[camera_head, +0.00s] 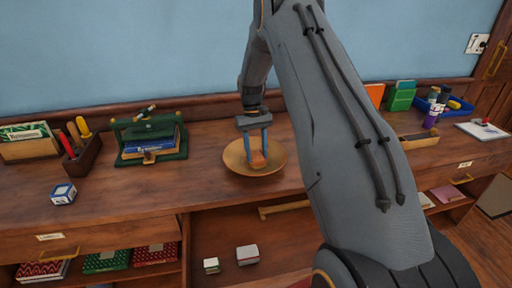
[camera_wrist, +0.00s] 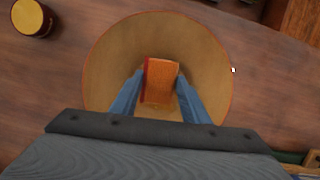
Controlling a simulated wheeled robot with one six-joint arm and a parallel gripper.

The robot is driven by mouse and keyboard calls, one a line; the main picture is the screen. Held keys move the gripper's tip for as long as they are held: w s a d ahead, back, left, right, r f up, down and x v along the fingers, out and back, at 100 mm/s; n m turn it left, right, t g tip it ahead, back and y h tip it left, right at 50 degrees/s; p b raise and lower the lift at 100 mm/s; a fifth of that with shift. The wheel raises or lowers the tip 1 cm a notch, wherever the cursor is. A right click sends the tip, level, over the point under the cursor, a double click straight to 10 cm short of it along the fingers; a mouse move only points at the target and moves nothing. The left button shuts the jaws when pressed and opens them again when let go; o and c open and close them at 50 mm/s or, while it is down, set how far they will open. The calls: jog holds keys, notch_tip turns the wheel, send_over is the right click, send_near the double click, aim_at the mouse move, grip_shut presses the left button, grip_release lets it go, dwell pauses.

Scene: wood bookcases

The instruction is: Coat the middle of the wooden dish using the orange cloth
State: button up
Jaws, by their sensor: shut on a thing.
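The wooden dish (camera_head: 277,150) is a wide, shallow, light-brown bowl on the wood counter. In the wrist view the dish (camera_wrist: 110,60) fills the middle of the picture, with a reddish rim. My gripper (camera_head: 257,157) points down into the dish and is shut on the orange cloth (camera_head: 258,160). The cloth also shows in the wrist view (camera_wrist: 161,80), as a small folded block between the two blue fingers, over the middle of the dish. Whether the cloth touches the dish's bottom I cannot tell for certain.
A green rack with books (camera_head: 150,140), a tool holder (camera_head: 80,152) and a blue-white cube (camera_head: 63,193) stand to the left. A wooden tray (camera_head: 419,140) and a blue bin (camera_head: 455,106) are at right. A yellow-topped round container (camera_wrist: 29,17) stands near the dish. The counter's front edge is close.

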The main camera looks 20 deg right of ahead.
jog(key=shift+w+a+f, duration=0.1)
jog(key=shift+a, duration=0.25)
jog(key=w+b, duration=0.2)
jog(key=shift+w+d+f+b, duration=0.1)
jog(key=shift+w+d+b, duration=0.1)
jog(key=shift+w+b, duration=0.15)
jog(key=shift+w+d+r+b, duration=0.1)
jog(key=shift+w+r+b, duration=0.1)
jog(key=shift+w+b, duration=0.15)
jog(key=shift+s+r+p, duration=0.25)
jog(key=shift+s+p, duration=0.6)
jog(key=shift+p, duration=0.05)
jog(key=shift+s+a+f+p, duration=0.1)
jog(key=shift+s+a+p, duration=0.05)
jog(key=shift+s+p, duration=0.3)
jog(key=shift+s+a+f+p, duration=0.1)
jog(key=shift+s+a+p, duration=0.1)
jog(key=shift+s, duration=0.3)
jog(key=shift+r+p, duration=1.15)
jog(key=shift+r, duration=1.85)
